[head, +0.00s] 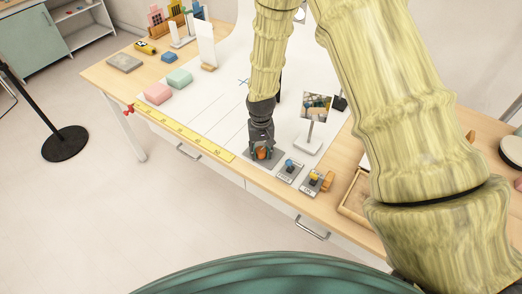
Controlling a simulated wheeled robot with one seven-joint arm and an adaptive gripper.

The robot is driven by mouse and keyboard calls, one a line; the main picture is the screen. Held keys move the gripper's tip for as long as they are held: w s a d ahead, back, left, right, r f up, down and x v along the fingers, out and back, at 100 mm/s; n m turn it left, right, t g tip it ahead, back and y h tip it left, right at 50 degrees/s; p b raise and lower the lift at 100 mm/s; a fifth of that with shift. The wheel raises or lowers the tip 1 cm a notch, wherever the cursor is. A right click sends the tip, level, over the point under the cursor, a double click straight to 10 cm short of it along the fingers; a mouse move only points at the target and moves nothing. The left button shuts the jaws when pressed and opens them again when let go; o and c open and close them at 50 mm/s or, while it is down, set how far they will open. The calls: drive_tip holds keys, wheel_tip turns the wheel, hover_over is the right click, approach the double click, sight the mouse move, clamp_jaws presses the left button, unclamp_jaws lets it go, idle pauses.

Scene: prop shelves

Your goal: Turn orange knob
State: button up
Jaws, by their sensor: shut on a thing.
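The orange knob (262,153) sits on a small dark grey base plate (277,158) near the front edge of the table. My gripper (261,149) comes down from above and is shut on the orange knob, with its fingers on either side of it. The fingers hide part of the knob, and I cannot tell its turn angle.
Right of it stand plates with a blue knob (290,164) and a yellow knob (315,177). A yellow ruler (185,132) lies along the front edge. A picture stand (308,146) rises behind. A wooden tray (352,204) is at right.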

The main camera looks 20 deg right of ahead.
sight(261, 150)
drive_tip(key=shift+n, duration=0.3)
drive_tip(key=o, duration=1)
drive_tip(key=shift+o, duration=0.2)
drive_tip(key=shift+r, duration=0.15)
wheel_tip(261, 150, up, 12)
idle(0.5)
